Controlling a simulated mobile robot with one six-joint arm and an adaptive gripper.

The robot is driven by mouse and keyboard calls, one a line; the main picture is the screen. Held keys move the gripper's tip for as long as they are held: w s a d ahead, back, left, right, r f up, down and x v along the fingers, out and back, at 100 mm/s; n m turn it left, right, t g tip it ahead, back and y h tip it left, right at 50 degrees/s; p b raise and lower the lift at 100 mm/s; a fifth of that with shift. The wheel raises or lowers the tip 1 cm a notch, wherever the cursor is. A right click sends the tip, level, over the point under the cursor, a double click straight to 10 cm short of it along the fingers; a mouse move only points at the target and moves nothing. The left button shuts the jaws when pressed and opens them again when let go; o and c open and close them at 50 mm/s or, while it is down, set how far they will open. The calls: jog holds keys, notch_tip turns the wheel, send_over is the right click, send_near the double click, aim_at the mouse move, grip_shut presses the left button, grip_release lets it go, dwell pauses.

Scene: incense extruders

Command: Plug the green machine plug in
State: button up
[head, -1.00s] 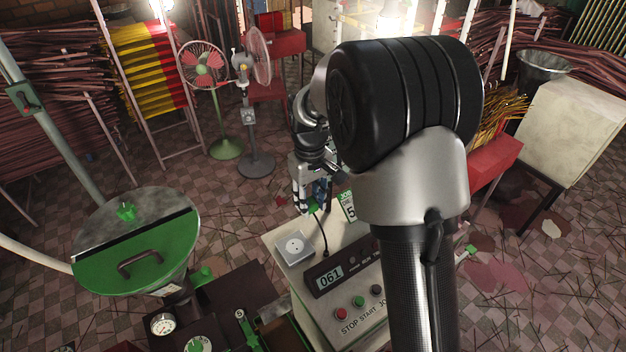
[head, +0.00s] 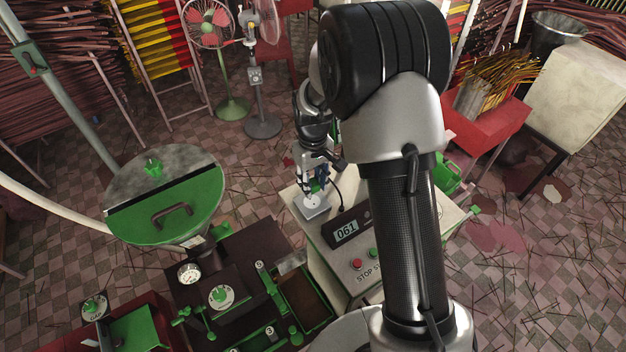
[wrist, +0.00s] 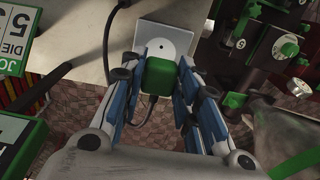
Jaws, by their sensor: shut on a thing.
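My gripper (head: 314,188) is shut on the green plug (wrist: 159,77), with a blue-lined finger on each side of it in the wrist view. A dark cord (wrist: 151,108) hangs from the plug. The pale square socket (wrist: 167,38), with a round white face and a small dark hole, lies just beyond the plug, which covers part of its lower edge. In the head view the socket (head: 311,207) sits on the machine's cream top, right under my fingers. I cannot tell whether the plug touches the socket.
The cream control box has a display (head: 346,232) reading 061 and coloured buttons. A green-lidded hopper (head: 165,205) and dark extruder with green knobs stand to the left. In the wrist view, green-and-white signs (wrist: 17,36) stand at left and another dark cord (wrist: 112,40) runs near the socket.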

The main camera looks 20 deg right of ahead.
aim_at(313, 192)
jog(key=shift+f+b, duration=1.35)
jog(key=shift+f, duration=0.95)
jog(key=shift+f+b, duration=0.65)
dwell(0.6)
jog(key=o, duration=1.1)
jog(key=shift+r, duration=0.1)
notch_tip(313, 192, up, 12)
jog(key=shift+s, duration=0.1)
